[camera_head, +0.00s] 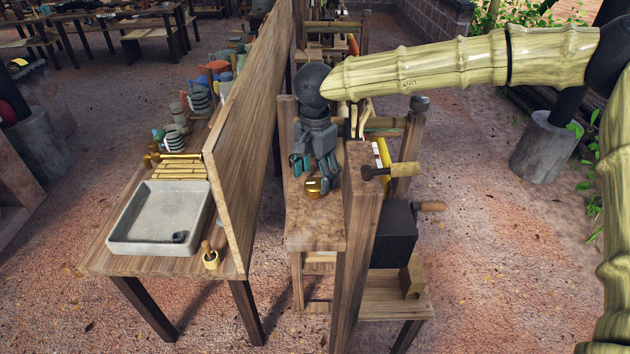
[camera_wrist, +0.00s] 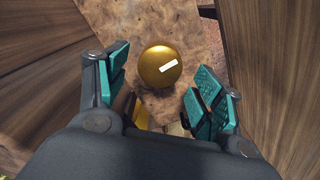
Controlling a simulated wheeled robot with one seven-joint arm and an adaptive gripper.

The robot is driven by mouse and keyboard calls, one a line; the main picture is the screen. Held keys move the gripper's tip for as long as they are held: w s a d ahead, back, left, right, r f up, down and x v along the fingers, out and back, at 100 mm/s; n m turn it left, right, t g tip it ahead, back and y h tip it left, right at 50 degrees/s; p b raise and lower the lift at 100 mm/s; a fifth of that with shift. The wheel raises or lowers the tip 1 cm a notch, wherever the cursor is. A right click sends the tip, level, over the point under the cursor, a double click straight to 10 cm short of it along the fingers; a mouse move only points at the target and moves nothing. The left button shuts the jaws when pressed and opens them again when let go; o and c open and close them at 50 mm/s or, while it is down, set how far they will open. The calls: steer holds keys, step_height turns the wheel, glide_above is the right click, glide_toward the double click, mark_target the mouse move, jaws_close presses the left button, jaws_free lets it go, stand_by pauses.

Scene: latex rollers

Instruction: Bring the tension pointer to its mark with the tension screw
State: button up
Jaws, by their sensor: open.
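A round brass knob (camera_head: 313,187) with a white line on its top stands on a wooden ledge (camera_head: 312,235); I take it to be the tension screw. The knob also shows in the wrist view (camera_wrist: 159,66). My gripper (camera_head: 315,172) points down over the knob. In the wrist view, its teal-padded fingers (camera_wrist: 161,82) are spread on either side of the knob, with visible gaps. A small pale strip with a red mark (camera_head: 379,152) sits right of the post; it may be the tension scale. I cannot make out the pointer.
A tall wooden panel (camera_head: 245,120) stands close left of my gripper, and a wooden post (camera_head: 360,205) rises close on the right. A wooden-handled crank (camera_head: 392,170) and a dark block (camera_head: 395,235) are beyond the post. A grey basin (camera_head: 128,238) is on the left table.

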mark_target(316, 183)
step_height(316, 183, up, 9)
steer(key=shift+r, duration=0.15)
steer(key=shift+d, duration=0.1)
stand_by(0.4)
